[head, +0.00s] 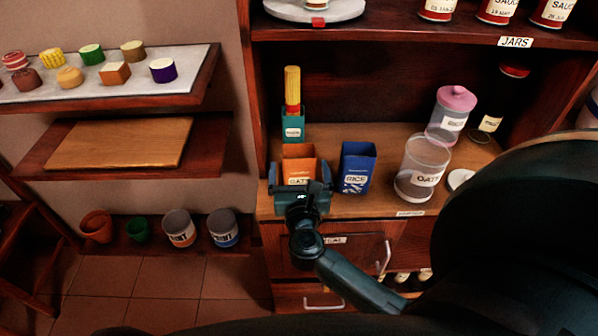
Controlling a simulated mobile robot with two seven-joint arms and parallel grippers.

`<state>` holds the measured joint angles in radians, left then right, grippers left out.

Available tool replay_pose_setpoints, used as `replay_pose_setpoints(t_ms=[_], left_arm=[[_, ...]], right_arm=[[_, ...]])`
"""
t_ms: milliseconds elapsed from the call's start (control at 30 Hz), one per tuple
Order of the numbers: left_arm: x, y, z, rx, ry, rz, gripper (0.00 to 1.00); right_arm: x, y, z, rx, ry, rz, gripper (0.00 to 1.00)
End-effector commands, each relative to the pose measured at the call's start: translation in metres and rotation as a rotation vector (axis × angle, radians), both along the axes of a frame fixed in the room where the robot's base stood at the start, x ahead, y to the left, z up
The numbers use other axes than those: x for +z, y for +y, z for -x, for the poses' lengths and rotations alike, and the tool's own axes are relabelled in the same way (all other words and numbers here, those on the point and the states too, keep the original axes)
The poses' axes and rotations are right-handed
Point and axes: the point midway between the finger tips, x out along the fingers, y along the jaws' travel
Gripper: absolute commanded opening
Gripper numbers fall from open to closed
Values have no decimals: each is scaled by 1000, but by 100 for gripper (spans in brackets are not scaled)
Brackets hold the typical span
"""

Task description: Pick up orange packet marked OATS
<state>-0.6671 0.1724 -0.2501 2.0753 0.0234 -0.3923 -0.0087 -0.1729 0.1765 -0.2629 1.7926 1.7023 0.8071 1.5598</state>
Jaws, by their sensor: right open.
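The orange packet (298,164) marked OATS stands upright on the wooden shelf, at the centre of the head view. My right gripper (300,190) is in front of it, with its fingers spread to the packet's left and right. The gripper body hides the packet's lower front and part of its label. I cannot tell whether the fingers touch it. My left gripper does not show.
A blue packet (356,168) marked RICE stands close on the right. A clear jar (422,168) marked OATS is further right. Behind stands a teal box (292,127) with a yellow pasta bundle (292,86). An upper shelf (400,32) overhangs.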

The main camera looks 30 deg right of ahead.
Motion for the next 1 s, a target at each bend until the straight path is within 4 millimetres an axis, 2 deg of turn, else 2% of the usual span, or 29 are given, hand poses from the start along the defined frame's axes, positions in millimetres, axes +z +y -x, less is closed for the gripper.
replay_pose_setpoints(t_ms=[167, 300, 600, 1000], left_arm=[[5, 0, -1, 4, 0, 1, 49], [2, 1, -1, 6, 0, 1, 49], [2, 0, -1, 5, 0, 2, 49], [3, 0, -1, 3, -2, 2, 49]], right_arm=[[7, -16, -24, 0, -3, 5, 94], [4, -23, -37, 1, -2, 3, 94], [4, -24, -40, 1, -1, 0, 93], [4, -24, -40, 0, -1, 0, 60]])
